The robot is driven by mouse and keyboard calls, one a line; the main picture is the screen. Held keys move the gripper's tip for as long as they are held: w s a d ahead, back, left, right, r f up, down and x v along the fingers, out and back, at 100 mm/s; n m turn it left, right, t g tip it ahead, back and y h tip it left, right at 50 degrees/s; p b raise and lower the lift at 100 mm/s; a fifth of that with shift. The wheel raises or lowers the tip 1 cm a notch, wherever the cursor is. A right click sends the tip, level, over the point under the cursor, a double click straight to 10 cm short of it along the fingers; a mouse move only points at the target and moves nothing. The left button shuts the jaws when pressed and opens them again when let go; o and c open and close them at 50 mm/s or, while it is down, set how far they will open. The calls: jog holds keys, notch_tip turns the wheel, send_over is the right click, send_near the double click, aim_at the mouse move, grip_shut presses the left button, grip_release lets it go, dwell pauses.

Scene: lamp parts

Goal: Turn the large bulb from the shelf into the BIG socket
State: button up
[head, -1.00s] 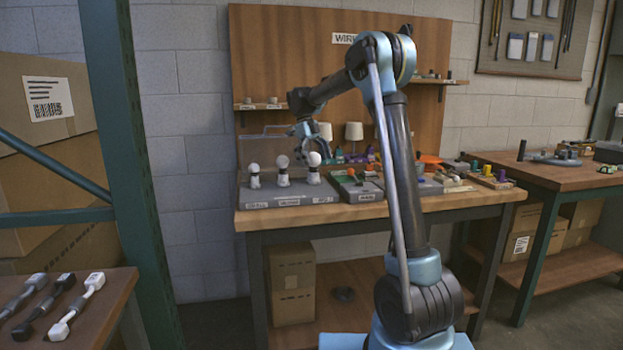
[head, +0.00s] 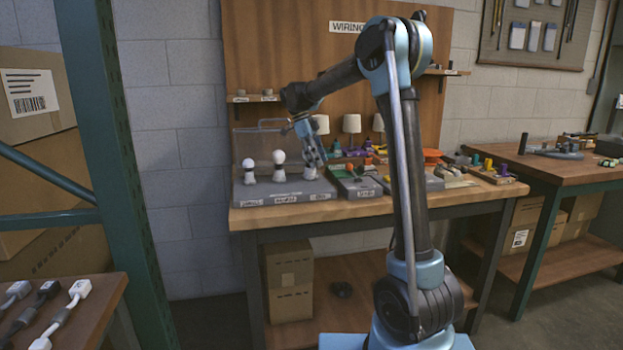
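A grey socket block (head: 243,194) stands at the left end of the workbench, with three white bulbs upright in a row on it. The left bulb (head: 248,164) and the middle bulb (head: 279,157) stand free. The right bulb (head: 308,172) is partly hidden by my gripper (head: 311,162), which reaches down over and beside it. Whether the fingers are closed on this bulb or only close to it cannot be told. The labels on the block's front are too small to read surely, and the right bulb's seat is not clear.
A wall shelf (head: 243,99) behind the block holds small grey pieces. Several white lamp shades (head: 351,123) stand behind the bench. A green-grey tray (head: 354,189) with coloured parts lies just right of the block. A rack post (head: 108,150) rises at left.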

jog(key=shift+s+d, duration=0.1)
jog(key=shift+c, duration=0.6)
jog(key=o, duration=1)
jog(key=shift+o, duration=0.2)
jog(key=shift+r, duration=0.1)
jog(key=v, duration=1.1)
jog(key=shift+r, duration=0.25)
jog(key=s+d+f+n+y, duration=0.1)
jog(key=s+d+f+n, duration=0.25)
jog(key=s+d, duration=0.3)
jog(key=s+d+f+n+t+y, duration=0.1)
jog(key=s+d+f+n, duration=0.1)
jog(key=s+d+n, duration=0.35)
jog(key=s+d+f+n+y, duration=0.1)
jog(key=s+d+f+n, duration=0.1)
jog(key=s+d, duration=0.55)
jog(key=s+d+f+n+t, duration=0.1)
jog(key=s+d+f+n, duration=0.2)
jog(key=s+f, duration=0.7)
jog(key=s+d+f+n+t+y, duration=0.1)
jog(key=s+d+f+n, duration=0.2)
jog(key=s+f+n, duration=0.3)
jog(key=s+f, duration=0.5)
jog(key=f, duration=0.1)
jog(key=shift+f+n, duration=0.35)
jog(key=shift+n, duration=0.05)
